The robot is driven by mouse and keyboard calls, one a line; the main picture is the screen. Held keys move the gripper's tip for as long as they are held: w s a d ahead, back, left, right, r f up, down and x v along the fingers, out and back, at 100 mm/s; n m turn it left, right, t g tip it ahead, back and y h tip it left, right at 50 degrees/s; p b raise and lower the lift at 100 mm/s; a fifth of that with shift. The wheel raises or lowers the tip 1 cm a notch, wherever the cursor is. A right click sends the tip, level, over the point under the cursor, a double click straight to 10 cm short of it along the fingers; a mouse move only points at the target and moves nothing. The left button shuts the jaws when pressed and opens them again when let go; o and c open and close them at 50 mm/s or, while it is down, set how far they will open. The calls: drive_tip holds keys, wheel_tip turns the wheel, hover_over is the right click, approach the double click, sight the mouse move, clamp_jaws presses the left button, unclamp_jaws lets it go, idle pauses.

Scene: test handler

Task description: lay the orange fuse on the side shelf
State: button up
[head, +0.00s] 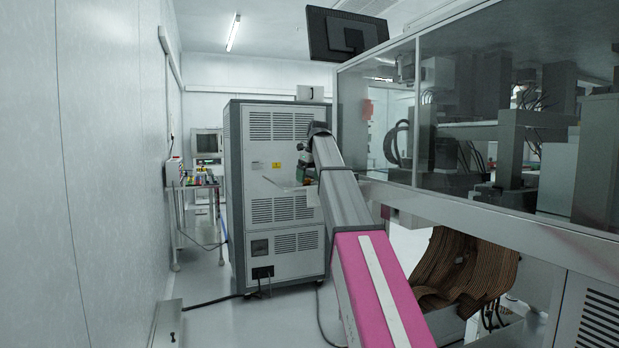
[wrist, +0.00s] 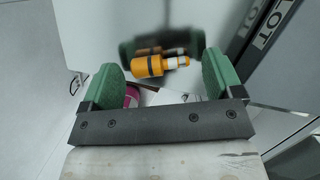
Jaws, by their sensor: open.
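The orange fuse (wrist: 148,66), with a dark band and a pale end, shows in the wrist view between and just beyond the two green finger pads. It lies sideways and apart from both pads. My gripper (wrist: 164,72) is open and empty. What directly bears the fuse is hard to tell. In the head view my gripper (head: 308,170) is at the end of my arm, beside the grey cabinet. A thin pale side shelf (head: 284,186) juts from the cabinet there. The fuse cannot be made out in the head view.
The tall grey cabinet (head: 276,235) stands in the middle. A glazed machine (head: 480,120) fills the right side. A cluttered bench (head: 196,184) is at the back left. A pink thing (wrist: 132,95) shows by the left pad. The floor between wall and cabinet is mostly clear, with cables.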

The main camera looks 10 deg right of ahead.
drive_tip(key=v, duration=1.2)
drive_tip(key=shift+f, duration=0.1)
